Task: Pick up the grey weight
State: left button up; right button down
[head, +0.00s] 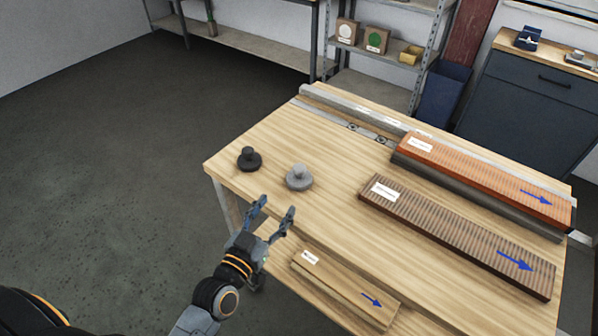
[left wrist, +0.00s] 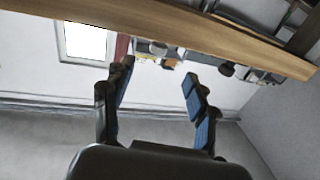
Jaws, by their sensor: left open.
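The grey weight (head: 299,178), a round disc with a knob on top, stands upright on the wooden table near its left front edge. A black weight (head: 249,159) of similar shape stands to its left. My left gripper (head: 277,206) is open and empty, in front of the grey weight and apart from it, by the table's front edge. In the left wrist view the picture looks upside down, with the open fingers (left wrist: 158,72) below the table edge (left wrist: 200,30). A small knobbed shape (left wrist: 228,68) there seems to be the black weight. My right gripper is not in view.
A brown ribbed board (head: 455,235) and an orange ribbed board (head: 480,178), both with blue arrows, lie to the right. A pale board (head: 345,290) sits lower at the front. A metal rail (head: 350,108) runs along the back. The table around the weights is clear.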

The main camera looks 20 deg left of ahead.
aim_at(296, 175)
pick_arm(q)
jog(key=w, duration=0.4)
jog(key=w+d, duration=0.1)
jog(key=w, duration=0.1)
jog(key=shift+p, duration=0.35)
jog(key=shift+w, duration=0.25)
jog(key=shift+w+r, duration=0.15)
jog(key=shift+w, duration=0.1)
jog(key=w, duration=0.1)
jog(key=w+p, duration=0.1)
jog(key=w, duration=0.1)
jog(key=shift+w+d+r, duration=0.2)
jog(key=shift+w+d, duration=0.1)
jog(key=shift+w+d+f+p, duration=0.15)
jog(key=shift+w+p, duration=0.15)
jog(key=shift+w, duration=0.2)
jog(key=shift+s, duration=0.1)
jog(key=shift+c, duration=1.2)
grip_shut()
